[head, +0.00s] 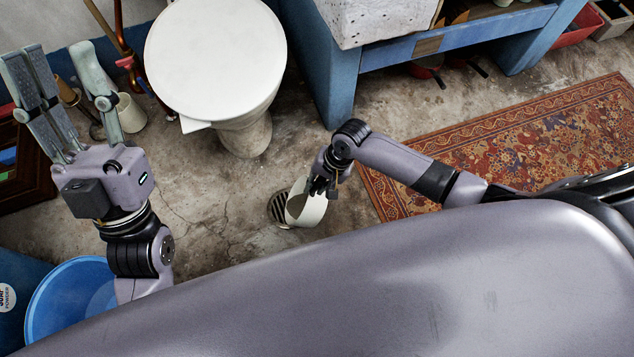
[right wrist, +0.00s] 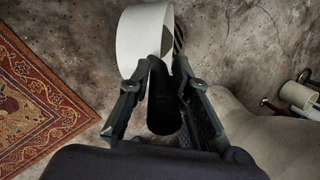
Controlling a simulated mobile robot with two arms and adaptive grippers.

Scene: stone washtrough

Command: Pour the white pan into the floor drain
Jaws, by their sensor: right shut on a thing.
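The white pan (head: 313,212) hangs tilted steeply on its side, just right of the floor drain (head: 275,208) and partly over it. The drain is a dark, slotted round grate in the concrete floor. My right gripper (head: 318,188) is shut on the pan's dark handle. In the right wrist view the handle (right wrist: 163,112) lies between the fingers, with the white pan (right wrist: 140,45) beyond and a sliver of the drain (right wrist: 179,38) beside it. The pan's contents cannot be made out. My left gripper (head: 62,78) is open and empty, raised at the left.
A blue bench (head: 450,45) carries the stone trough (head: 375,18). A patterned red rug (head: 510,150) lies to the right. A blue tub (head: 70,295) stands at lower left. The floor around the drain is bare.

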